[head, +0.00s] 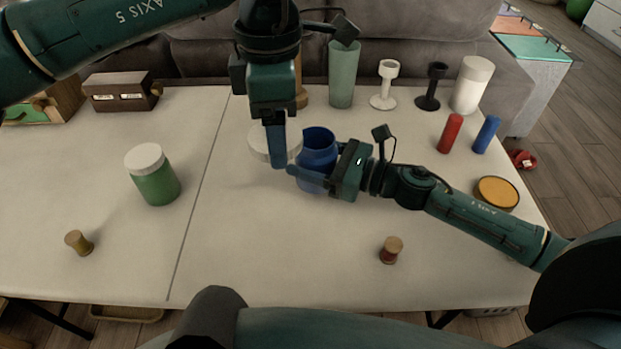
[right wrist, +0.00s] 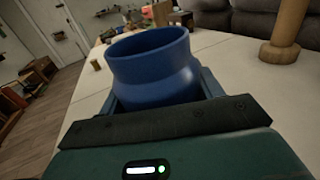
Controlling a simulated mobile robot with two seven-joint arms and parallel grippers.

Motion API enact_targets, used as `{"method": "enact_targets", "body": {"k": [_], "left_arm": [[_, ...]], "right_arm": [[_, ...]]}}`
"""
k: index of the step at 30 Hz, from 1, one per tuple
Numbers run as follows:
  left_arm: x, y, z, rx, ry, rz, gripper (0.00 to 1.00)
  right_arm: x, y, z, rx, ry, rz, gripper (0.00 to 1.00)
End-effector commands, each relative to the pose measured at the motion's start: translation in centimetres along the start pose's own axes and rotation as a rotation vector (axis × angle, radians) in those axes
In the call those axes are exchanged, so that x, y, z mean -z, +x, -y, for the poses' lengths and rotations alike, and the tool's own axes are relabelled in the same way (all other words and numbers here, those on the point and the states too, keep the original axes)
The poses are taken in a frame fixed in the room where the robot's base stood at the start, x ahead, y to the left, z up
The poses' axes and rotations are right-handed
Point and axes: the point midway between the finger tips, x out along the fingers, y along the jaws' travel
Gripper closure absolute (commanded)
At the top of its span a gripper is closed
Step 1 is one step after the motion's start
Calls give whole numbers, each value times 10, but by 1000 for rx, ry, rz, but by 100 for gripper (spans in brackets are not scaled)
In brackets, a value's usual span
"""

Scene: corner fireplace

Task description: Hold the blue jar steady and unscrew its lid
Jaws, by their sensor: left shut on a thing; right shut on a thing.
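The blue jar (head: 318,146) stands upright near the middle of the table with its mouth open. My right gripper (head: 306,176) is shut on it from the right, low on its body. The jar (right wrist: 153,68) fills the middle of the right wrist view, with no lid on it. A white round lid (head: 260,146) is just left of the jar, partly hidden behind my left gripper (head: 277,160). My left gripper points down from above and is shut on the lid. I cannot tell whether the lid touches the table.
A green jar with a white lid (head: 153,175) stands at left. Two small spools (head: 79,243) (head: 391,250) stand near the front. A tall green cup (head: 343,75), candle holders (head: 386,85) and a white cylinder (head: 472,85) are behind. The front middle is clear.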

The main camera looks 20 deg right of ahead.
Motion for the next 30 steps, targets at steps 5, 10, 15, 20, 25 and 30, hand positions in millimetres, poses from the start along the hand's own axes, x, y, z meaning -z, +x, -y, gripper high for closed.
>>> {"method": "enact_targets", "body": {"k": [5,10,15,20,25,30], "left_arm": [[0,5,0,0,0,0,59],[0,10,0,0,0,0,59],[0,10,0,0,0,0,59],[0,11,0,0,0,0,59],[0,13,0,0,0,0,59],[0,13,0,0,0,0,59]], "right_arm": [[19,0,0,1,1,2,99],[41,0,0,1,1,2,99],[43,0,0,-1,-2,3,99],[44,0,0,-1,-2,2,99],[47,0,0,0,-2,1,31],[47,0,0,0,-1,1,17]]}}
